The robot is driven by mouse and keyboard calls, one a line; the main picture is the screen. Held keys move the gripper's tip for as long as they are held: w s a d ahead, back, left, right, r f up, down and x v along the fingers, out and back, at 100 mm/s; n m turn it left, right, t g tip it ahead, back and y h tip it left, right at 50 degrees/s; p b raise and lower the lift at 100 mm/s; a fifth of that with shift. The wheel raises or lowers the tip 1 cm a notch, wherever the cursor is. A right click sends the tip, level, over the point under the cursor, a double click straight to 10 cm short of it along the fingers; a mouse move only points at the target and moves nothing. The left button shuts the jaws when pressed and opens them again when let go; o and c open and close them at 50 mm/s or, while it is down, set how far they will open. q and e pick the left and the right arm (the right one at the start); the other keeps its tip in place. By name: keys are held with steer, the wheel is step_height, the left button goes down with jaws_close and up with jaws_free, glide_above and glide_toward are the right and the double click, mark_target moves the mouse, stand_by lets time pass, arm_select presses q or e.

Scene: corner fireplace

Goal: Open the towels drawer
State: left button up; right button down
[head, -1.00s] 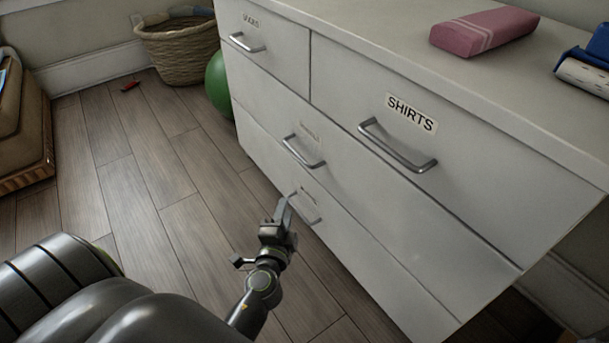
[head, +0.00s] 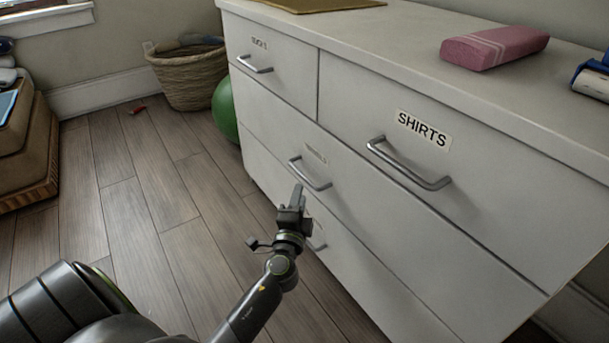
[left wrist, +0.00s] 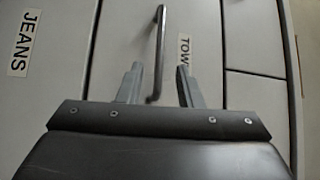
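The white dresser's wide middle drawer (head: 400,215) is closed. Its small label is hard to read in the head view, but the left wrist view shows "TOW" on the label (left wrist: 185,60). Its metal bar handle (head: 308,174) sits below the label. My left gripper (head: 297,192) is just below and in front of this handle in the head view. In the left wrist view its two fingers (left wrist: 157,75) are apart, with the towels handle (left wrist: 160,40) showing between them. I cannot tell whether they touch it. My right gripper is out of view.
The SHIRTS drawer (head: 470,170) and a smaller top-left drawer (head: 285,85) are closed above. The bottom drawer's JEANS label (left wrist: 22,45) shows in the wrist view. A pink block (head: 495,46) lies on top.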

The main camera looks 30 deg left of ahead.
mark_target(304, 175)
arm_select(q)
steer(key=x, duration=0.7)
steer(key=shift+w+a, duration=0.15)
steer(key=shift+w, duration=0.15)
steer(key=shift+c, duration=0.3)
jaws_close()
